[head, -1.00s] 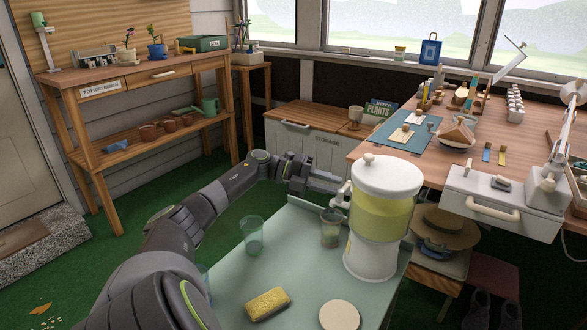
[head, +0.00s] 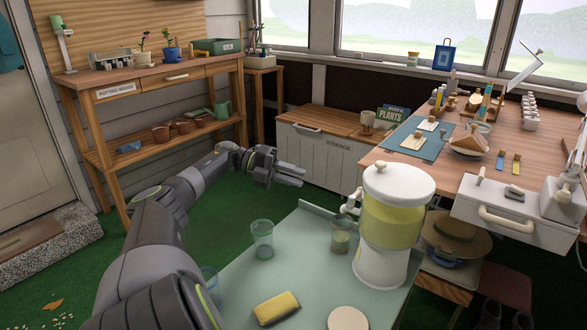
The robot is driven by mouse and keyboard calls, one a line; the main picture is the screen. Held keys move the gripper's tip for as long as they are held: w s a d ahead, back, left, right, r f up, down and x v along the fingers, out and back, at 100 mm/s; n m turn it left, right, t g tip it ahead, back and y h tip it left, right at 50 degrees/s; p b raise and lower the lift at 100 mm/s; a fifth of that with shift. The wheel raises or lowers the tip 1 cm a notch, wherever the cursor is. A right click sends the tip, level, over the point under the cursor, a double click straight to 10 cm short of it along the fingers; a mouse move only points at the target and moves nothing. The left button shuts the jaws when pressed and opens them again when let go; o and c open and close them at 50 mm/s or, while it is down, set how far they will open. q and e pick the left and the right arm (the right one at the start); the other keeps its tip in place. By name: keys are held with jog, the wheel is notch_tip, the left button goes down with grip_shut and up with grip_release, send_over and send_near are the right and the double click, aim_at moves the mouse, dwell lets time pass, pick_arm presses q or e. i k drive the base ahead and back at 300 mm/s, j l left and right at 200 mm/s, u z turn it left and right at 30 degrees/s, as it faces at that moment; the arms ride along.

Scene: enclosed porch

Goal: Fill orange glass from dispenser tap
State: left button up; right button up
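The drink dispenser (head: 418,180) has a white lid and base and a clear body with yellow liquid. It stands on the pale green table. Its white tap (head: 350,203) sticks out to the left. A brownish, orange-tinted glass (head: 341,238) stands upright below the tap. Yellowish colour shows inside it, but its liquid level is hard to tell. My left gripper (head: 289,174) is in the air left of the tap and apart from it. Its two fingers are spread and nothing is between them. My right gripper is not in view.
A greenish glass (head: 262,240) and a bluish glass (head: 208,285), partly behind my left arm, stand on the table (head: 300,245). A yellow sponge (head: 277,308) and a round coaster (head: 347,320) lie near the front. A workbench (head: 450,170) stands close behind the dispenser.

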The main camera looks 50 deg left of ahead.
aim_at(351, 199)
jog(key=k+l, duration=0.2)
jog(key=l, duration=0.2)
jog(key=k+l, duration=0.2)
jog(key=l, duration=0.2)
jog(key=k+l, duration=0.25)
jog(key=l, duration=0.15)
